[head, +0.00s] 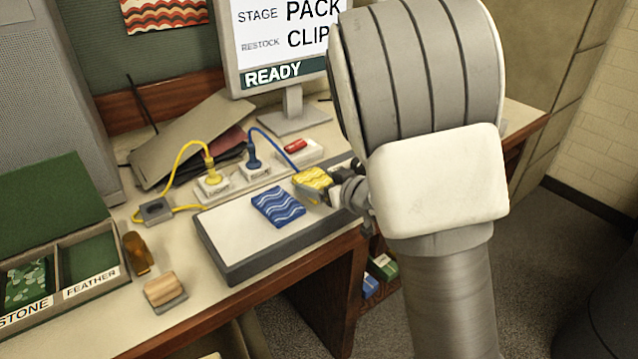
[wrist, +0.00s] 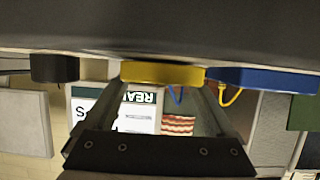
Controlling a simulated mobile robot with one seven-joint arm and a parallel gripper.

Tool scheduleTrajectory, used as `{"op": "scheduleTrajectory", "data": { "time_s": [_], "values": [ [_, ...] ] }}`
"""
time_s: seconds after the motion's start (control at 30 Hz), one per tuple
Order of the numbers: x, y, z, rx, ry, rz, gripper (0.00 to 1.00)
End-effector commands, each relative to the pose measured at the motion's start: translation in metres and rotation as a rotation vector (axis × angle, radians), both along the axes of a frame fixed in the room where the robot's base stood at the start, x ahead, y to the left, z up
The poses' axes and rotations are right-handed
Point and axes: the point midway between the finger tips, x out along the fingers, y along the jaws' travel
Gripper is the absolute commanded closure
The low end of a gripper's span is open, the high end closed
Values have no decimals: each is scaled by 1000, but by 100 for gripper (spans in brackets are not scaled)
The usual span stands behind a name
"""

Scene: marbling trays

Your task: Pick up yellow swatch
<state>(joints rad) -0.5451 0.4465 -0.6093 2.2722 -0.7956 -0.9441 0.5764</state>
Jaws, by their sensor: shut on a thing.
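The yellow swatch (head: 313,178) has a wavy light pattern and is at the back right of a white-topped grey slab (head: 228,222) in the head view. My gripper (head: 326,187) is shut on it from the right. In the wrist view the yellow swatch (wrist: 162,74) spans between the fingertips of my gripper (wrist: 162,86). I cannot tell whether it is clear of the slab. My wrist hides part of the slab's right end.
A blue wavy swatch (head: 278,207) lies close left of the yellow one; it also shows in the wrist view (wrist: 265,79). A dark block (wrist: 54,68) is on the other side. Plugs and a power strip (head: 235,180) are behind. A stamp (head: 163,290) is at front left.

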Motion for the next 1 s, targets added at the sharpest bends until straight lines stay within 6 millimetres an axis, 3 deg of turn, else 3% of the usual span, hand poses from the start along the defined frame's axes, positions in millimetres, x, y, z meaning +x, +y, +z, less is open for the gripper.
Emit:
{"op": "scheduleTrajectory", "data": {
  "time_s": [0.27,0.7,1.0],
  "values": [
    [1,-1,44,0,-6,-1,66],
    [-58,-73,96,0,-4,-2,66],
    [-69,-92,115,4,-2,-29,66]
  ]
}}
